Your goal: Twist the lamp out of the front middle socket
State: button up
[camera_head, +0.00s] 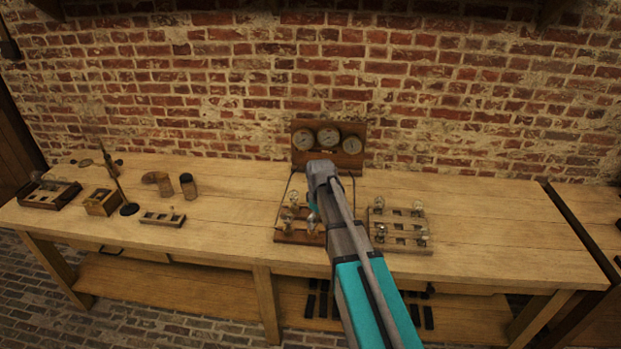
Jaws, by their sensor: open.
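A wooden socket board (290,238) with small glass lamps stands near the middle of the bench, partly covered by my arm. One lamp (294,198) shows at its back left and another (287,216) at its left. A lamp-like shape (311,224) shows near the front middle, just under my gripper (313,211). My gripper hangs down over the board, mostly hidden by my arm, and is open. I cannot tell whether its fingers are around this lamp or only above it. The right part of the board is hidden.
A wooden rack (400,248) with several lamps stands right of my arm. A panel with three dials (329,139) stands behind, with wires down to the board. A block (102,201), a stand (129,209), jars (188,186) and trays lie left. The bench's right end is clear.

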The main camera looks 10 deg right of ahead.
jog(key=w+r+n+p, duration=0.3)
jog(key=w+r+n, duration=0.1)
jog(key=w, duration=0.6)
jog(key=shift+r, duration=0.35)
jog(key=shift+w+f, duration=0.1)
notch_tip(320, 180, down, 14)
jog(key=b, duration=1.3)
jog(key=shift+r, duration=0.2)
jog(key=shift+c, duration=0.3)
jog(key=c, duration=1.2)
jog(key=shift+n, duration=2.6)
jog(key=shift+c, duration=0.2)
jog(key=shift+n, duration=0.8)
